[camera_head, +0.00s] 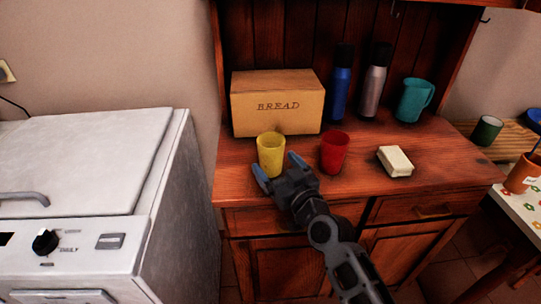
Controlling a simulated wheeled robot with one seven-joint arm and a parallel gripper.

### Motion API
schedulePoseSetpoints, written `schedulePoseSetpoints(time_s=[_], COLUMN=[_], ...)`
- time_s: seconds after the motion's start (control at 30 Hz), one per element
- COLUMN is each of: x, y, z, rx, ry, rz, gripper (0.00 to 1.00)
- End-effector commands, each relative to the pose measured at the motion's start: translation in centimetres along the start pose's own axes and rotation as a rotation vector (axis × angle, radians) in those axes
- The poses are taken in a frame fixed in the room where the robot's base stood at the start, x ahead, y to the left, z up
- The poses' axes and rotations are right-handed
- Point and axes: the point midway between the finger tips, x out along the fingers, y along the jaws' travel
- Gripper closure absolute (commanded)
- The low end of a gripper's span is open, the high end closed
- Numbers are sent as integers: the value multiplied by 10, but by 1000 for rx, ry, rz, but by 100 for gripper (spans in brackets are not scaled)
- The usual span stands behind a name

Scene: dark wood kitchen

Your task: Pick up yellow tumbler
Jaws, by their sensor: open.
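The yellow tumbler (271,157) stands upright on the wooden cabinet top, in front of the bread box and near the left side. My gripper (278,170) reaches in from the lower right, at the front edge of the cabinet top. Its two blue-tipped fingers are spread open, one near the tumbler's lower left and one near its right side. I cannot tell from this view whether either finger touches the tumbler. Nothing is held between the fingers.
A red tumbler (334,153) stands just right of my gripper. Behind are the bread box (278,104), a blue bottle (341,88), a silver bottle (375,85) and a teal pitcher (413,101). A cream block (395,161) lies at right. A white appliance (90,165) stands left.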

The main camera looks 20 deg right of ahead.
Motion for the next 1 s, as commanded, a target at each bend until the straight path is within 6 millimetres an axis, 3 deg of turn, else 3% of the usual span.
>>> schedulePoseSetpoints(time_s=[0.2, 0.53, 1.0], x=[30, 36, 35], y=[1, 1, 1], z=[-3, -2, -2], rx=[0, 0, 0], ry=[2, 1, 1], rz=[0, 0, 0], gripper=[7, 7, 52])
